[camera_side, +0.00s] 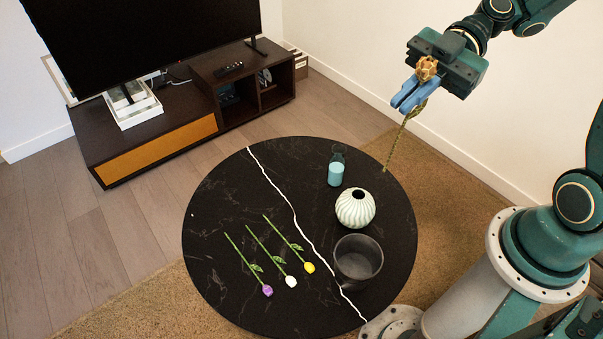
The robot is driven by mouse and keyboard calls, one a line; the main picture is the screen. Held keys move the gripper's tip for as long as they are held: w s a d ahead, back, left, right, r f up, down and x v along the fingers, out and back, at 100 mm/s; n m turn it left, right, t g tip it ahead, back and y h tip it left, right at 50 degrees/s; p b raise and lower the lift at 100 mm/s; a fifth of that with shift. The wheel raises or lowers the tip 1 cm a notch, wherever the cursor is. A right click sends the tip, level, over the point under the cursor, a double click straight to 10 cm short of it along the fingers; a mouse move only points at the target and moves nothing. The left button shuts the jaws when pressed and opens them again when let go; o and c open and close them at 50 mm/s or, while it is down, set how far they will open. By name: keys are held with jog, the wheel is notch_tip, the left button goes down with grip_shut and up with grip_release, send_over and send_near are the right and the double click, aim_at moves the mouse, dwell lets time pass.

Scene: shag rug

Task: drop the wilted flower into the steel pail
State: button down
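The wilted flower (405,135) has a brownish-yellow head and a thin, dull green stem. My gripper (412,95), with blue fingers, is shut on it near the head. The stem hangs down and slightly left, in the air at the upper right, above and beyond the round table. The steel pail (358,258) appears as a dark grey, open round container on the right part of the black table. Its visible inside looks empty. The held flower is well above the pail and apart from it.
A dark TV cabinet (150,150) stands at the back left.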

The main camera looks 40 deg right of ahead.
notch_tip(320, 180, down, 30)
dwell(0.8)
jog(key=shift+f, duration=2.95)
jog(key=c, duration=1.5)
grip_release()
jog(key=shift+c, duration=0.2)
jog(key=shift+d, duration=0.15)
